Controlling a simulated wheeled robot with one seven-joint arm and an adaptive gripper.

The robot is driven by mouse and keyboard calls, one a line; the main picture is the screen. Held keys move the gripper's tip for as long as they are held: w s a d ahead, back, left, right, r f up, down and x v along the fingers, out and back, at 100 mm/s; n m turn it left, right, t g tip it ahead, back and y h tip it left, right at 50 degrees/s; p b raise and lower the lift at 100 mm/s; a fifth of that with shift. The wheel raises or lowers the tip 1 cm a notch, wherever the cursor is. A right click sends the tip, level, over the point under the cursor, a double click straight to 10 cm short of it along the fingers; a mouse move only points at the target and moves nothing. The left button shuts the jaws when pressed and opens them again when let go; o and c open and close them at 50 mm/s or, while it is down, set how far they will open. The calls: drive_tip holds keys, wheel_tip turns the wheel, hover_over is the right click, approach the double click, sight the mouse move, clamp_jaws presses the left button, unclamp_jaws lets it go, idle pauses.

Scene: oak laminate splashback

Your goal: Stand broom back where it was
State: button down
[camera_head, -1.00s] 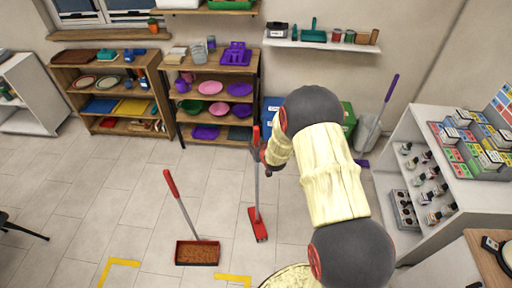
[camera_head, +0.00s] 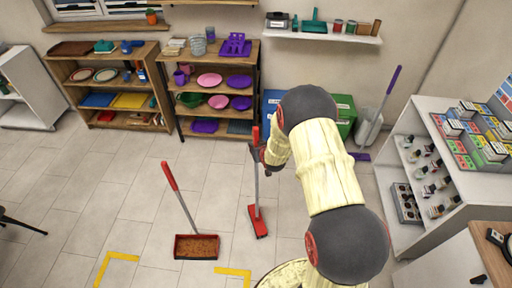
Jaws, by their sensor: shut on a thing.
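A broom (camera_head: 257,222) with a red head and a grey shaft with a red grip stands nearly upright in the middle of the room. My gripper (camera_head: 257,150) is shut on the broom's upper handle; my arm hides part of the jaws. The broom's head is at or just above the floor; I cannot tell which. A long-handled dustpan (camera_head: 197,247) with a red rim and brown contents stands to the left, apart from the broom. Its red-topped handle leans to the upper left.
Yellow corner marks (camera_head: 115,258) lie on the floor near the dustpan. A purple-handled broom and pan (camera_head: 371,130) stand by the back wall. A white shelf unit (camera_head: 405,160) borders the right. Tiled floor (camera_head: 90,195) is clear at left.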

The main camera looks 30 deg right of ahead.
drive_tip(key=shift+w+f+b, duration=0.1)
drive_tip(key=shift+f+b, duration=0.3)
drive_tip(key=shift+b, duration=0.15)
idle(0.4)
drive_tip(key=c, duration=1.6)
unclamp_jaws()
drive_tip(key=shift+f, duration=0.1)
drive_tip(key=shift+s+f, duration=0.15)
drive_tip(key=shift+s, duration=0.1)
drive_tip(key=shift+s+a+r, duration=0.1)
drive_tip(key=shift+s+r, duration=0.15)
drive_tip(key=shift+r, duration=0.05)
drive_tip(key=shift+v, duration=5.6)
